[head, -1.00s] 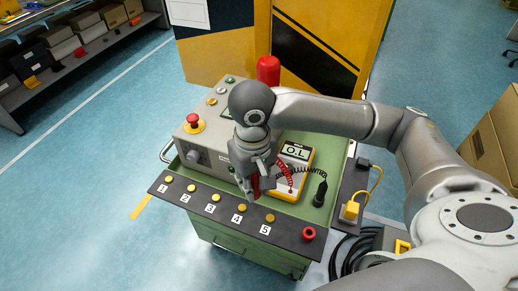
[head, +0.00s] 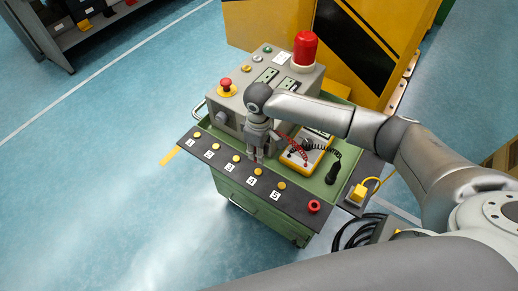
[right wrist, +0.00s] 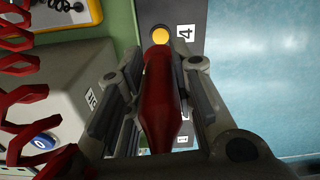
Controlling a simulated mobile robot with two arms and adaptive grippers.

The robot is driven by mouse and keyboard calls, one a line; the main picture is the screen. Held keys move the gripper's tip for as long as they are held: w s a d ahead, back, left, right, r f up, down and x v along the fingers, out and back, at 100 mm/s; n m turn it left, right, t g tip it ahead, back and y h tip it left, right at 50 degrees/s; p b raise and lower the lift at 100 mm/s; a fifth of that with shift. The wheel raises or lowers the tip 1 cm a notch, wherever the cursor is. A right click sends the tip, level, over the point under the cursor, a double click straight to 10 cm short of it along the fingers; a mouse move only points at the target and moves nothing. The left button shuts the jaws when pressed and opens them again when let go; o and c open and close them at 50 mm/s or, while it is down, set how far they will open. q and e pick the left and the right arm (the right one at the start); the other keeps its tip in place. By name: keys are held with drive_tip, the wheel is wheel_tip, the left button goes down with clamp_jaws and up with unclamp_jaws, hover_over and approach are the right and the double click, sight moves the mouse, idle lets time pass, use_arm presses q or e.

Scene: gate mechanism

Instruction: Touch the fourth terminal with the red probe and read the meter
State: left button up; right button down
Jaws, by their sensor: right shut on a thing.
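My right gripper (head: 257,155) is shut on the red probe (right wrist: 162,105) at the front strip. In the right wrist view the probe lies between the two fingers, its far end just short of or at the round yellow fourth terminal (right wrist: 161,35), beside the label 4. I cannot tell whether they touch. In the head view the fourth terminal (head: 258,172) is right below the fingertips. The yellow meter (head: 293,161) lies on the green cart top, its display mostly hidden behind my right arm. A coiled red lead runs to the gripper. My left gripper is out of view.
The black strip (head: 221,162) carries several numbered yellow terminals and a red knob (head: 314,206). A grey control box (head: 232,105) with a red button stands behind.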

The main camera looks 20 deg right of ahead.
wheel_tip(320, 180, down, 4)
drive_tip(key=b, duration=0.4)
drive_tip(key=shift+f, duration=0.75)
drive_tip(key=shift+p, duration=0.3)
drive_tip(key=shift+f, duration=0.45)
idle(1.1)
drive_tip(key=shift+s, duration=0.1)
